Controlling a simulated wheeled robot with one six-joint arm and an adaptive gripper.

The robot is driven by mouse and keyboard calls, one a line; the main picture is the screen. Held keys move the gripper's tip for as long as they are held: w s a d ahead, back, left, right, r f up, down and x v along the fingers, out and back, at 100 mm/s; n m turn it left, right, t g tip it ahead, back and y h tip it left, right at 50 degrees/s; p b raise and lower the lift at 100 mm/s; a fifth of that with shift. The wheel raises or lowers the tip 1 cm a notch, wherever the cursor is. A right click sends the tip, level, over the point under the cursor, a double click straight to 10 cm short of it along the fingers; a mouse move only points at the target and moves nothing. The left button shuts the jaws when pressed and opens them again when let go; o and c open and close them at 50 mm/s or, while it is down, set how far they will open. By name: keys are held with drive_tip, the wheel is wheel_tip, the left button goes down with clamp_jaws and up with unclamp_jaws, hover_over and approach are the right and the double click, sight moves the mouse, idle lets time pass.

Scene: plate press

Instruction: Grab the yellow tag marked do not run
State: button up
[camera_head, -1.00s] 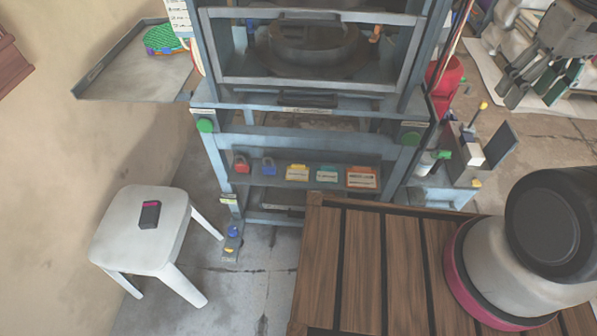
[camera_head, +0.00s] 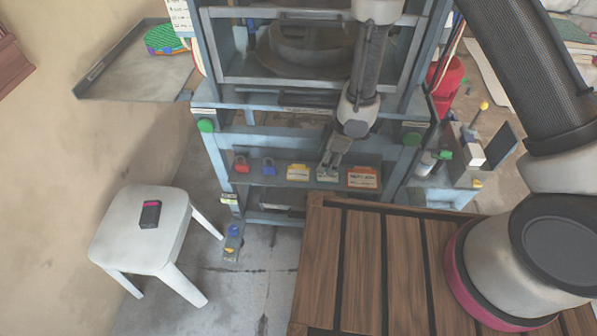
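A yellow tag (camera_head: 298,172) stands on the narrow shelf at the front of the press, left of my gripper. Its print is too small to read. My gripper (camera_head: 328,172) points down at the shelf, in front of the teal tag (camera_head: 327,178) just right of the yellow one, and partly hides it. I cannot tell whether the fingers touch the teal tag or how far apart they are.
The shelf (camera_head: 256,180) also bears a red padlock (camera_head: 242,164), a blue padlock (camera_head: 269,166) and an orange tag (camera_head: 362,177). A slatted wooden table (camera_head: 361,270) lies in front. A white stool (camera_head: 120,235) stands at the left.

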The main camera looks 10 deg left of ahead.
sight(300, 173)
drive_tip(key=a+y, duration=0.1)
drive_tip(key=a, duration=0.1)
drive_tip(key=a+y, duration=0.1)
drive_tip(key=a, duration=0.1)
drive_tip(key=shift+a+r+n, duration=0.15)
drive_tip(key=shift+a+n, duration=0.1)
drive_tip(key=shift+n, duration=0.15)
drive_tip(key=x, duration=0.7)
drive_tip(key=shift+w, duration=0.15)
drive_tip(key=c, duration=0.8)
